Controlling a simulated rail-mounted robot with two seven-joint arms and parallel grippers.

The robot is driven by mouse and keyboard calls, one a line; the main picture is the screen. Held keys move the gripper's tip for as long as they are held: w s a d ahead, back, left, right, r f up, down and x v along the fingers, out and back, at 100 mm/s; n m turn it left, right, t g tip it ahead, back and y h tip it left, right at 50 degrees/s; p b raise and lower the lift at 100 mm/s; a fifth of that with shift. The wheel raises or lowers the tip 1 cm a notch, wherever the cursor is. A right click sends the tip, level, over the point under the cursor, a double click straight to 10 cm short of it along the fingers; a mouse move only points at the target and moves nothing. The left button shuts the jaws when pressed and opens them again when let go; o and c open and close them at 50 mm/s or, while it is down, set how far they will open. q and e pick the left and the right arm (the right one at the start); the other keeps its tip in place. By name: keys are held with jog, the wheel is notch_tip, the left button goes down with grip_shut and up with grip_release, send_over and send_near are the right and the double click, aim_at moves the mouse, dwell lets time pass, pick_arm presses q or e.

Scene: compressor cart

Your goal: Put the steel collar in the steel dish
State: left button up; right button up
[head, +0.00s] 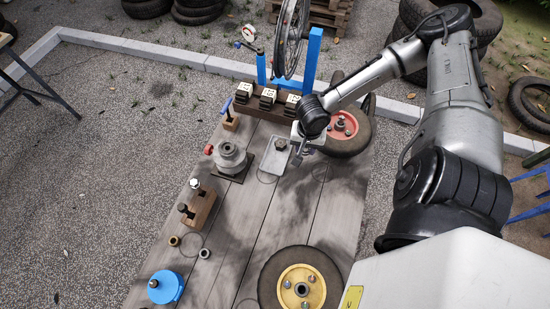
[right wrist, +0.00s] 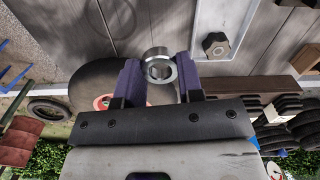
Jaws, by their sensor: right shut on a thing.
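The steel collar (right wrist: 159,67) is a short, shiny ring between the two purple fingers of my right gripper (right wrist: 160,78) in the right wrist view. The gripper is shut on it. In the head view my right gripper (head: 298,156) hangs just right of the steel dish (head: 267,166), a pale grey rectangular tray; the collar is hard to make out there. The dish also shows in the right wrist view (right wrist: 233,16), to the right of the collar, with a hex-headed steel piece (right wrist: 215,44) in it. The collar is outside the dish outline in that view. My left gripper is not seen.
A wooden rack with white-tagged blocks (head: 267,97) and a blue wheel stand (head: 313,60) stand behind the dish. A red-hubbed wheel (head: 347,137) is close on the right. A grey machine part (head: 230,158) stands left of the dish.

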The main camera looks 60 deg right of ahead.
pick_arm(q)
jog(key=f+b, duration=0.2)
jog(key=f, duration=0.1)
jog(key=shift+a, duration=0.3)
pick_arm(e)
send_over(273, 165)
notch_tip(273, 165, down, 6)
pick_arm(q)
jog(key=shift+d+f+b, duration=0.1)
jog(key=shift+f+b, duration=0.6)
jog(key=shift+b, duration=0.3)
pick_arm(e)
jog(key=shift+f, duration=2.05)
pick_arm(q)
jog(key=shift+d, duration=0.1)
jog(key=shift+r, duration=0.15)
pick_arm(e)
jog(key=shift+d, duration=0.1)
jog(key=o, duration=0.7)
jog(key=shift+f, duration=0.1)
